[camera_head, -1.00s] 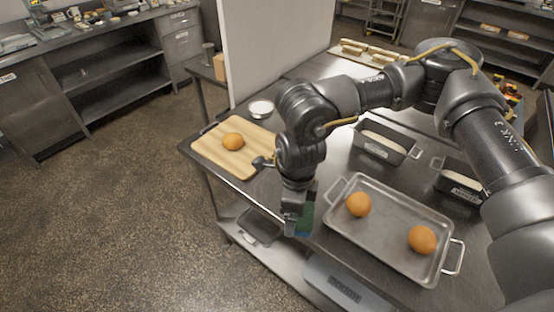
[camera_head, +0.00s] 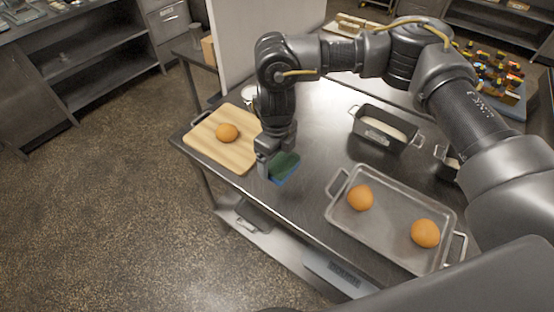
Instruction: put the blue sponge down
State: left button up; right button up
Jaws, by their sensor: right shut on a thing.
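The blue sponge (camera_head: 284,167) has a dark green top and a blue lower side. It is at the front part of the steel table (camera_head: 312,128), between the wooden board and the metal tray. My right gripper (camera_head: 268,170) reaches down from above and is shut on the sponge's left end. The sponge is at or just above the table top; I cannot tell whether it touches. My left gripper is not in view.
A wooden board (camera_head: 205,140) with an orange bun (camera_head: 227,132) lies to the left. A metal tray (camera_head: 395,222) with two buns is to the right. A loaf tin (camera_head: 383,128) stands behind. The table's front edge is close to the sponge.

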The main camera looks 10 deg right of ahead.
aim_at(277, 158)
jog(key=w+f, duration=0.1)
jog(key=f, duration=0.1)
jog(key=w+d+f, duration=0.1)
jog(key=f, duration=0.1)
jog(key=shift+w, duration=0.35)
jog(key=shift+w+f, duration=0.6)
jog(key=shift+w, duration=0.05)
notch_tip(277, 158, down, 3)
jog(key=shift+s+d+r, duration=0.1)
jog(key=shift+r, duration=0.05)
jog(key=shift+f, duration=0.3)
jog(key=shift+w, duration=0.2)
jog(key=shift+s+f, duration=0.1)
jog(key=shift+f, duration=0.1)
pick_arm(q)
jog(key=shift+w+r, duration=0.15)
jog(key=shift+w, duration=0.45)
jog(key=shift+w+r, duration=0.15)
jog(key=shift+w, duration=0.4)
pick_arm(e)
jog(key=o, duration=0.8)
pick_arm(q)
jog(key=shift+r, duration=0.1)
pick_arm(e)
jog(key=shift+r, duration=0.15)
